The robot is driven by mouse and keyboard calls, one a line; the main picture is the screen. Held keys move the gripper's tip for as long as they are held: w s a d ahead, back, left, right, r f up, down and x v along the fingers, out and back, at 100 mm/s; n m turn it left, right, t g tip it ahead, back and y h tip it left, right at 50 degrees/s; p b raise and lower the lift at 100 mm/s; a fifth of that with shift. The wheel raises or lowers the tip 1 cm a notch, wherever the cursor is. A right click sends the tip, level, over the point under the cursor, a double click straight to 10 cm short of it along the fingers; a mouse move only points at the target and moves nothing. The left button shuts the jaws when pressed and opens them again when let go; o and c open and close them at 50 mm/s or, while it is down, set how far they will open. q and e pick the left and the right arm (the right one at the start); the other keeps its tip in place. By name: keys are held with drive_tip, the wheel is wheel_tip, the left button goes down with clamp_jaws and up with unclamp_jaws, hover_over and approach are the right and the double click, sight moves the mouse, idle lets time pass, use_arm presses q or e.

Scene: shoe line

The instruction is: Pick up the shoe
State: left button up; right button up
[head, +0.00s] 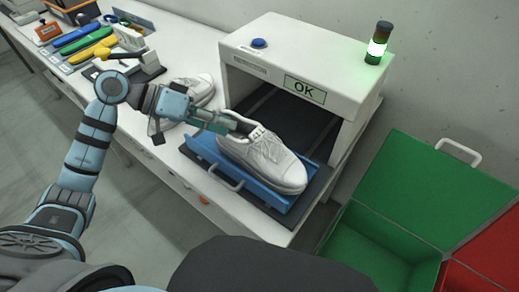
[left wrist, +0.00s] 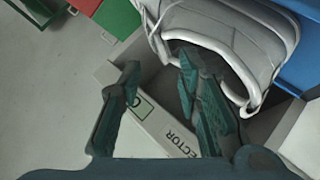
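A white lace-up shoe (head: 265,160) sits on a blue tray (head: 203,150) at the mouth of the white inspection machine. Its toe points to the lower right in the head view. My left gripper (head: 226,122) is at its ankle opening. In the left wrist view, the two fingers of that gripper (left wrist: 158,78) are spread apart. One fingertip overlaps the dark opening of the shoe (left wrist: 232,40), and the other is outside the rim. Whether either finger touches the shoe cannot be told. My right gripper is not in view.
The machine (head: 250,62) shows an "OK" sign (head: 305,90) and a lit green lamp (head: 377,46). Another white shoe (head: 197,90) lies behind my left gripper. Tools and coloured holders stand at the upper left. An open green crate (head: 375,250) and a red one (head: 490,262) are at the right.

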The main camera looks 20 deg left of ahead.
sight(251, 133)
use_arm(q)
drive_tip(key=x, duration=0.8)
drive_tip(key=shift+a, duration=0.15)
clamp_jaws()
